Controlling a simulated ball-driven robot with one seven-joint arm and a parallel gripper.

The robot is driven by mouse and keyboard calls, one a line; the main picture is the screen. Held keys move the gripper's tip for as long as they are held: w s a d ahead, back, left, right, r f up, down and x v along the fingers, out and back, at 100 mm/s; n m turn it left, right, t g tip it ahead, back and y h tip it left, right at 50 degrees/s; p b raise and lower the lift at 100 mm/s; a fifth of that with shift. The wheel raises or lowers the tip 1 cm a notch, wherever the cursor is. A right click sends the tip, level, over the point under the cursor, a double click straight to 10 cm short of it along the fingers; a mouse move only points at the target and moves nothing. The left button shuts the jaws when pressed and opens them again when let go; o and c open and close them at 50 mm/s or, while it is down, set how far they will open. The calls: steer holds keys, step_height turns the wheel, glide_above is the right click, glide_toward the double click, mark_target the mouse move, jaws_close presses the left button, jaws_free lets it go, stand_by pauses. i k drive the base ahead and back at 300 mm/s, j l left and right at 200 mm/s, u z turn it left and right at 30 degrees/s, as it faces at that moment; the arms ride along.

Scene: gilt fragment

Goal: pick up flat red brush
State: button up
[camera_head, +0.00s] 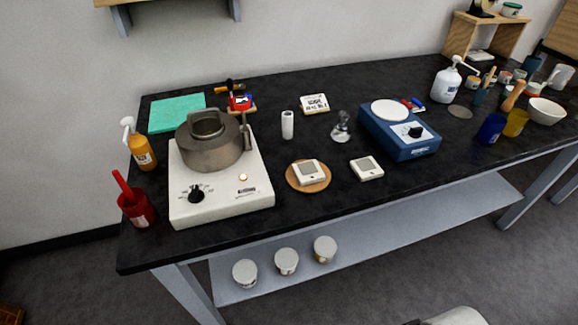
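No thing is clear enough to be surely the flat red brush. A small red item (241,102) lies behind the hotplate, beside black and orange handle-like pieces. A small red and blue item (413,104) lies behind the blue device. My gripper is not in view; only a pale rounded shape shows at the bottom right edge.
A white hotplate (245,200) with a metal pot (209,152) fills the left of the black table (300,210). An orange bottle (141,150), a teal mat (170,118) and a blue device (385,138) stand around. Several cups and bottles crowd the right. Tubs (286,261) sit on the lower shelf.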

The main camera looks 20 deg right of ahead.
mark_target(123, 185)
steer(key=u, duration=0.8)
steer(key=i+l+u, duration=0.1)
steer(key=u, duration=0.4)
steer(key=i+l+u, duration=0.2)
steer(key=u, duration=0.25)
steer(key=i+l+u, duration=0.15)
steer(key=u, duration=0.35)
steer(key=k+l, duration=0.05)
steer(key=l, duration=0.05)
